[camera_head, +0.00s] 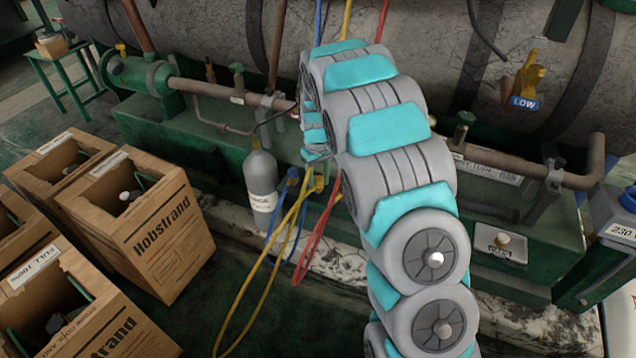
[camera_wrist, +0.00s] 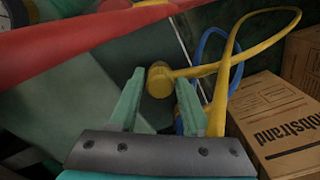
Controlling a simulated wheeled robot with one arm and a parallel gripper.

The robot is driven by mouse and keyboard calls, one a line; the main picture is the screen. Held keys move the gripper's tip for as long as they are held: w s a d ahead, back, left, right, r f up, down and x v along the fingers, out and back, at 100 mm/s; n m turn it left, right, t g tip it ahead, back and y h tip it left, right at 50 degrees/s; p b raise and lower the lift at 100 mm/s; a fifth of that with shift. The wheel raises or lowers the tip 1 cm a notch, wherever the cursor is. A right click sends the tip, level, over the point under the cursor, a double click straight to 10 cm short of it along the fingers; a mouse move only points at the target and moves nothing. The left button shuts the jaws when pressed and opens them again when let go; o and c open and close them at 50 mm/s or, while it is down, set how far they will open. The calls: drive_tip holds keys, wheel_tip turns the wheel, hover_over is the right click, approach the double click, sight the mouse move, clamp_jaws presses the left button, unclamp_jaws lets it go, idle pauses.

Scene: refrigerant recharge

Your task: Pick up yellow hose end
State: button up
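The yellow hose end (camera_wrist: 159,80) shows in the wrist view as a round yellow fitting. It lies between and just beyond the tips of my gripper (camera_wrist: 160,88), whose two green fingers are apart. I cannot tell whether a finger touches it. The yellow hose (camera_wrist: 232,60) runs from the fitting to the right and loops back. In the head view the yellow hose (camera_head: 262,262) hangs in front of the green machine, and a yellow fitting (camera_head: 319,184) shows beside my arm. My gripper is hidden behind my arm there.
A red hose (camera_head: 318,238) and a blue hose (camera_head: 290,190) hang close by. A grey cylinder (camera_head: 262,180) stands left of the hoses. Hobstrand boxes (camera_head: 155,235) stand at left. A LOW valve (camera_head: 528,80) is at upper right.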

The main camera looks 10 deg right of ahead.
clamp_jaws()
idle(0.4)
